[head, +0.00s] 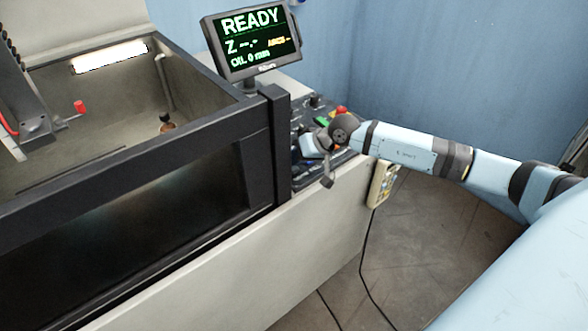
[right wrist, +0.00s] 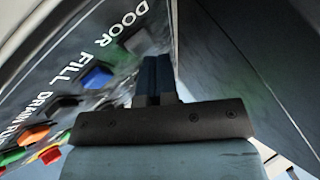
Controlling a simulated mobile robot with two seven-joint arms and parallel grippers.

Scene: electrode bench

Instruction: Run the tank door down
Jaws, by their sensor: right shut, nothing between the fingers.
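The tank door (head: 135,225), a dark-framed panel with a dark window, stands upright across the front of the tank in the head view. The control panel (head: 298,182) is to its right, partly covered by my right arm. In the right wrist view a grey button (right wrist: 137,42) sits beside the printed word DOOR. My right gripper (right wrist: 159,72) is shut and empty, its blue fingertips together just right of that button. I cannot tell whether they touch it. In the head view its fingertips are hard to make out. My left gripper is out of view.
A blue button (right wrist: 97,78) sits by FILL, with a dark one by DRAIN and an orange one (right wrist: 32,133) further along. The screen (head: 252,42) reads READY. A red knob (head: 341,111) stands behind my arm. A handheld pendant (head: 382,184) hangs at the corner.

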